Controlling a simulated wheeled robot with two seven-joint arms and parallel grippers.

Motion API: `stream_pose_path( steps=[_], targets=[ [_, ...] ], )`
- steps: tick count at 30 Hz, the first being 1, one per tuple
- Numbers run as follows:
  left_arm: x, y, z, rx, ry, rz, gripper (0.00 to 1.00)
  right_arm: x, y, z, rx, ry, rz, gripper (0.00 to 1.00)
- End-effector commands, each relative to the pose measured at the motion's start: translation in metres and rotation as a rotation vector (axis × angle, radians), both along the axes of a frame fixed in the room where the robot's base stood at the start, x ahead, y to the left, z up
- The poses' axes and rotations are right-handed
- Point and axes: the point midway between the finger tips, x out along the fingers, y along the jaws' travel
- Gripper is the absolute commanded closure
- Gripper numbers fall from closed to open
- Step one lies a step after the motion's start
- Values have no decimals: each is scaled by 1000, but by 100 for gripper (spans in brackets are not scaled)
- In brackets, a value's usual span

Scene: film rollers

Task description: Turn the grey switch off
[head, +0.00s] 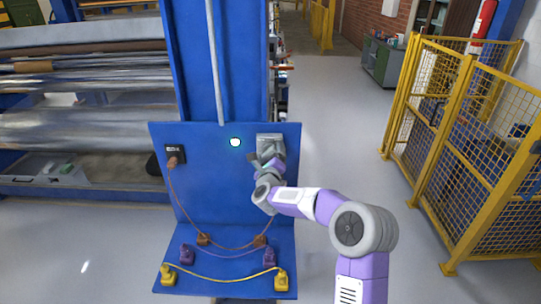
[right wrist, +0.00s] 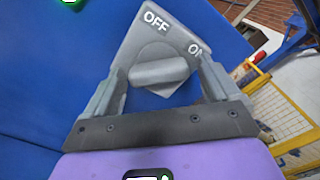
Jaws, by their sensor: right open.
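The grey switch (head: 270,140) is mounted on the upper right of the upright blue panel (head: 215,195). In the right wrist view its light grey plate (right wrist: 137,42) is tilted and reads OFF at the top and ON toward the right. Its raised grey knob (right wrist: 158,72) lies nearly level in that picture, its right end near the ON label. My right gripper (right wrist: 160,85) is open, with one finger on each side of the knob; I cannot tell whether they touch it. In the head view the right gripper (head: 268,158) covers the switch's lower part. My left gripper is not in view.
A lit round green-white lamp (head: 235,142) sits left of the switch. A black socket (head: 175,155) holds an orange plug and cable. Orange, purple and yellow cables with plugs lie on the blue shelf (head: 212,286). Yellow mesh fencing (head: 455,150) stands right, with clear floor between.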

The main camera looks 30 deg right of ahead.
Motion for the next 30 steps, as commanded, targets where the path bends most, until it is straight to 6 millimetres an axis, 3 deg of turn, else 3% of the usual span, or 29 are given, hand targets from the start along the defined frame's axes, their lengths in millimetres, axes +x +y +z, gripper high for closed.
stream_pose_path(
  steps=[3, 13, 23, 30],
  targets=[
    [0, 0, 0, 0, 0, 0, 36, 0, 0, 0, 0, 0, 0, 12],
    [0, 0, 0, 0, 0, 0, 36, 0, 0, 0, 0, 1, 1, 62],
    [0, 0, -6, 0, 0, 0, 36, -1, 0, 0, -43, 25, 0, 62],
    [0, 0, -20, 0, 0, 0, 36, -1, 0, 0, -173, 103, 1, 62]
  ],
)
